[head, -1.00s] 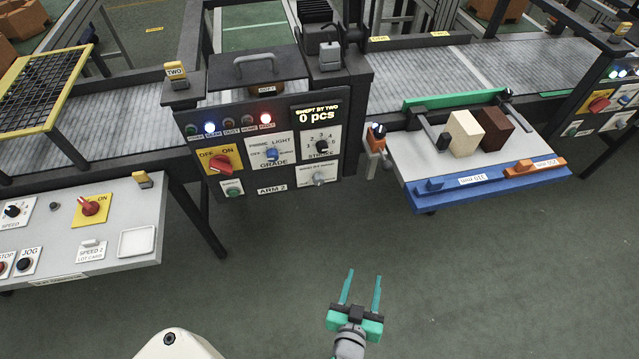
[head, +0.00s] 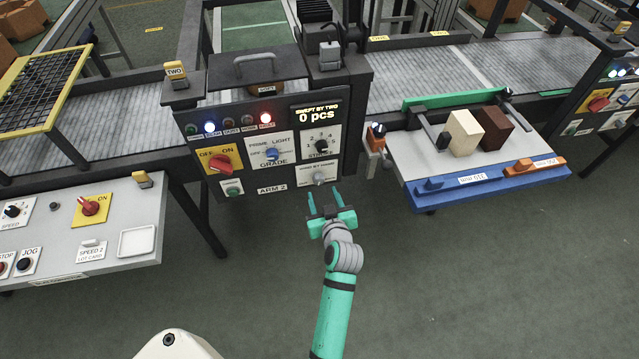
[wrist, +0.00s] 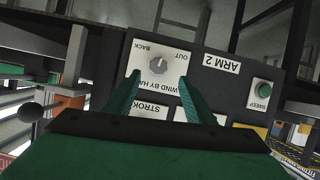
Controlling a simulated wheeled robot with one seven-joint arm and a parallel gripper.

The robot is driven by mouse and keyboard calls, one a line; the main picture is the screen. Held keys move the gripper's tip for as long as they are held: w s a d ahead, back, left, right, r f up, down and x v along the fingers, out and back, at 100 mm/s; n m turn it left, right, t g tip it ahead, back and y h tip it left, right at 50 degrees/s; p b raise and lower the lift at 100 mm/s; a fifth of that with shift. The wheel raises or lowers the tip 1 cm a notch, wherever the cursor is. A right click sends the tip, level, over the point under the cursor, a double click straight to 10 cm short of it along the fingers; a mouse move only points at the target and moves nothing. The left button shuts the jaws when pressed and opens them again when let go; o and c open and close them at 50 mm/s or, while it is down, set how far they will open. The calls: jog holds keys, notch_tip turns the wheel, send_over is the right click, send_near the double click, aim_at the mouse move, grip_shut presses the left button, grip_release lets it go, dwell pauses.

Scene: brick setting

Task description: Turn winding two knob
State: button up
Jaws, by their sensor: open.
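The winding knob (head: 319,178) is a small grey knob on a white plate at the lower right of the dark ARM 2 panel in the head view. In the wrist view the knob (wrist: 158,66) shows upside down on its plate, marked WIND BY HAND, with OUT and BACK beside it. My gripper (head: 324,191) is open and empty just below and in front of the panel. In the wrist view its two green fingers (wrist: 158,85) point at the plate, one on each side of the knob's line. The fingers appear apart from the knob.
The panel also carries a red OFF/ON switch (head: 220,162), a blue GRADE knob (head: 271,154), a black STROKE knob (head: 321,146) and a green SWEEP button (head: 232,188). A blue-edged tray table (head: 420,165) with two blocks stands right. The floor in front is clear.

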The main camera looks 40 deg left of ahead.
aim_at(319, 182)
jog(key=x, duration=0.8)
jog(key=shift+w+d+f, duration=0.1)
jog(key=shift+w, duration=0.05)
jog(key=shift+c, duration=0.7)
jog(key=c, duration=0.9)
